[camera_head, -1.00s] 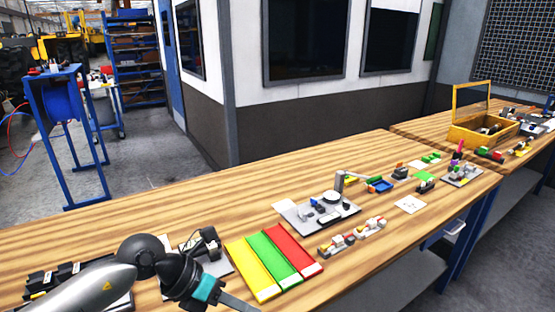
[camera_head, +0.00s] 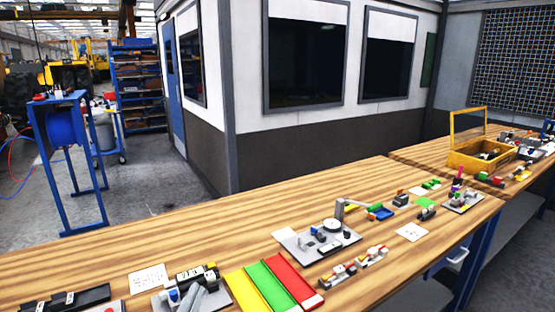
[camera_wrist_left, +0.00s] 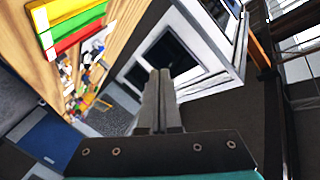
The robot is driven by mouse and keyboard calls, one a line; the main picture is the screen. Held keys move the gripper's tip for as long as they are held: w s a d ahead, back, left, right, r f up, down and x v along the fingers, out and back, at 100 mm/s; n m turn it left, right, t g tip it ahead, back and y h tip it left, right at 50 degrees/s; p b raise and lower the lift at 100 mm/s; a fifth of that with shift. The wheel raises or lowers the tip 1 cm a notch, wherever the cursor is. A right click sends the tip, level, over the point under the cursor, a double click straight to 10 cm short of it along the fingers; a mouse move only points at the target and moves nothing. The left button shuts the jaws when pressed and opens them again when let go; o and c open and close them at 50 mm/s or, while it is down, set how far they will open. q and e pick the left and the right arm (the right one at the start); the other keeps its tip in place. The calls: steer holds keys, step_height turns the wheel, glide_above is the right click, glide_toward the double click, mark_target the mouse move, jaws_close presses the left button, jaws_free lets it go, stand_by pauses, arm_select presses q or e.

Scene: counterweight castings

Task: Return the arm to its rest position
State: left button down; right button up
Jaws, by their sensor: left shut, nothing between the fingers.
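My left gripper (camera_wrist_left: 159,76) shows in the left wrist view. Its two grey fingers lie together, shut, with nothing between them. They stand clear of the bench, with the wall and window panels behind them. In the head view my left arm no longer shows over the bench; I cannot tell whether grey shapes at the bottom edge belong to the gripper. My right gripper is in neither view.
The wooden bench (camera_head: 120,249) holds yellow, green and red strips (camera_head: 272,281), a grey plate with parts (camera_head: 317,242), a black-and-grey fixture (camera_head: 205,276) and a white card (camera_head: 148,279). A yellow open box (camera_head: 478,157) stands farther right. A blue stand (camera_head: 66,150) is on the floor at left.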

arm_select(q)
steer(key=s+a+f+n+g, duration=0.1)
steer(key=s+f+n+g, duration=0.2)
steer(key=s+f+g, duration=0.6)
steer(key=s+a+f+n+g, duration=0.1)
steer(key=s+f+n+g, duration=0.25)
steer(key=s+f, duration=0.7)
steer(key=s+f+g+b, duration=0.1)
steer(key=s+f+b, duration=0.15)
steer(key=f, duration=0.95)
steer(key=s+f+g+b, duration=0.1)
steer(key=s+f+b, duration=0.15)
steer(key=f, duration=0.95)
steer(key=s+a+f+b, duration=0.1)
steer(key=s+f+b, duration=0.1)
steer(key=s+f, duration=0.5)
steer(key=s+a+f+b, duration=0.1)
steer(key=s+f+b, duration=0.2)
steer(key=s+f, duration=0.5)
step_height(320, 180, down, 4)
steer(key=shift+f+m+g, duration=0.2)
steer(key=shift+m+g, duration=0.15)
steer(key=shift+g, duration=0.1)
